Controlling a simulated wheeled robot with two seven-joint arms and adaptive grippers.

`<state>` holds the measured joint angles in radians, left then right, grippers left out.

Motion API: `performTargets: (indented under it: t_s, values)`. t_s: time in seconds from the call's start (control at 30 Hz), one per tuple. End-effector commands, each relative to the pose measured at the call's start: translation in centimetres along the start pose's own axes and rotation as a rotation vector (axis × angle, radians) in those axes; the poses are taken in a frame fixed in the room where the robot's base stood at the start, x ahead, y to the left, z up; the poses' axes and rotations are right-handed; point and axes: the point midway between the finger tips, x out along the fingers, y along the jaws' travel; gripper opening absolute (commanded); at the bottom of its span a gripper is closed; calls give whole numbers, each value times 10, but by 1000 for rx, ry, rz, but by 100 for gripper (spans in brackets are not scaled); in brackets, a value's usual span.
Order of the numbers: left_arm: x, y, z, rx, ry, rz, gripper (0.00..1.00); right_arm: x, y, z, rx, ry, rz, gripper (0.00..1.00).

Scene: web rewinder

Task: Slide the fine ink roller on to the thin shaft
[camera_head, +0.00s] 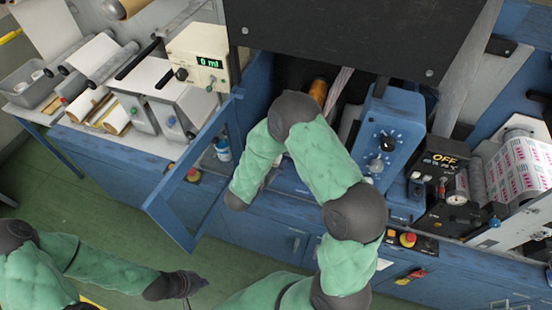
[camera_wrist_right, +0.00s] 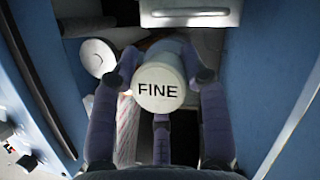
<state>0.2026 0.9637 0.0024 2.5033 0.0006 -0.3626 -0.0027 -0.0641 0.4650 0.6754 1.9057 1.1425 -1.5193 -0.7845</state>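The fine ink roller (camera_wrist_right: 160,88) shows in the right wrist view as a white round end marked FINE. The dark fingers of my right gripper (camera_wrist_right: 160,75) are closed around it, with one on each side and one below. In the head view my right arm reaches to the machine opening and hides that gripper and the roller. I cannot make out the thin shaft in either view. My left gripper (camera_head: 188,285) hangs over the green floor, away from the machine; its fingers are too small to read.
A blue door (camera_head: 185,185) stands open left of the opening. A blue control box (camera_head: 385,135) with knobs is at the right. In the right wrist view, blue walls flank the roller and a white round part (camera_wrist_right: 97,57) lies close at its left.

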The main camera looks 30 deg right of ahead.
Motion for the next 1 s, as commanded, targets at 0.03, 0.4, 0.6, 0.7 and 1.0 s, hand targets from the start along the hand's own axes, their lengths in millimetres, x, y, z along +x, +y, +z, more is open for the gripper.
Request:
performTargets:
  t_s: [0.03, 0.4, 0.6, 0.7, 1.0]
  values:
    - [0, 0, 0, 0, 0, 0, 0, 0, 0, 3, -4, -5, -1, 9]
    - [-6, 2, 0, 0, 0, 0, 0, -3, 3, 0, -7, -9, -2, 9]
    - [-10, 4, 0, 0, 0, 0, 0, -4, 5, -6, -5, -7, -1, 9]
    - [-11, 4, 0, 0, 0, 0, 0, -4, 6, -7, -4, -5, -1, 9]
    - [-10, 4, 0, 0, 0, 0, 0, 8, 5, -12, -1, -4, 0, 8]
